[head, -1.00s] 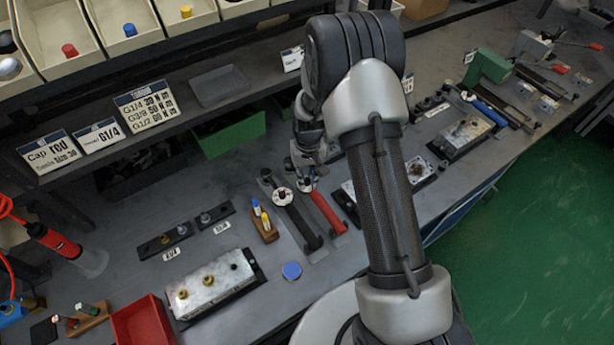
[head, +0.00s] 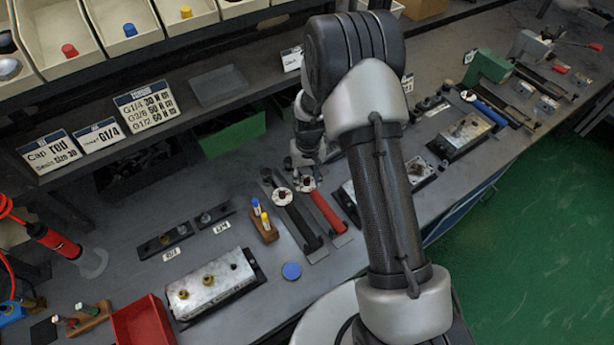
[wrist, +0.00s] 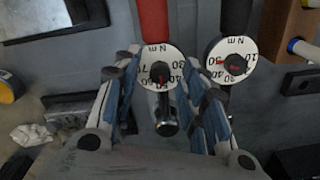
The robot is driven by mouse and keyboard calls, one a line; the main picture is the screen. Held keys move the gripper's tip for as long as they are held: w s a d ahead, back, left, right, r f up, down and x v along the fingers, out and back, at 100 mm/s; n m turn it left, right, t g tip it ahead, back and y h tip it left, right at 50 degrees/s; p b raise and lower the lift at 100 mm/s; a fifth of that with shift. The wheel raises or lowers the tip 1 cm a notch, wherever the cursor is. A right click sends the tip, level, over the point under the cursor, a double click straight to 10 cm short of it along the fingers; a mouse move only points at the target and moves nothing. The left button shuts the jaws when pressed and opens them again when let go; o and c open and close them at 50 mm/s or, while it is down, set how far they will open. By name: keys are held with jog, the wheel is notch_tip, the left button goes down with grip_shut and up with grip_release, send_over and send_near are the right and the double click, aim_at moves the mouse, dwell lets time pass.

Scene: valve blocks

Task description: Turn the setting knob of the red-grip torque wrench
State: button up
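The red-grip torque wrench (head: 326,211) lies on the bench with its grip toward the front. Its white dial (head: 307,184) is at the far end, and it also shows in the wrist view (wrist: 162,67) with a dark knob at its centre. My gripper (head: 306,172) is over that dial end, pointing down. In the wrist view my gripper (wrist: 162,78) is open, one finger on each side of the dial. Whether the fingers touch it cannot be told. A black-grip wrench with a similar dial (wrist: 230,59) lies close beside it, near the right finger.
A wooden block with blue and yellow pieces (head: 264,226) stands left of the wrenches. A green bin (head: 232,135) is behind. A blue-grip wrench (head: 487,110) lies at the right.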

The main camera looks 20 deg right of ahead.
notch_tip(320, 180, up, 12)
jog(key=shift+d, duration=0.15)
dwell(0.4)
dwell(0.3)
notch_tip(320, 180, up, 10)
jog(key=t, duration=0.1)
send_over(308, 181)
jog(key=s, duration=0.4)
jog(key=s+r+t, duration=0.1)
jog(key=s+r, duration=0.7)
jog(key=s+r+t, duration=0.2)
jog(key=s+r, duration=0.1)
jog(key=s, duration=1.2)
jog(key=shift+s+t+b, duration=0.25)
jog(key=shift+t+b, duration=0.05)
jog(key=shift+b, duration=0.1)
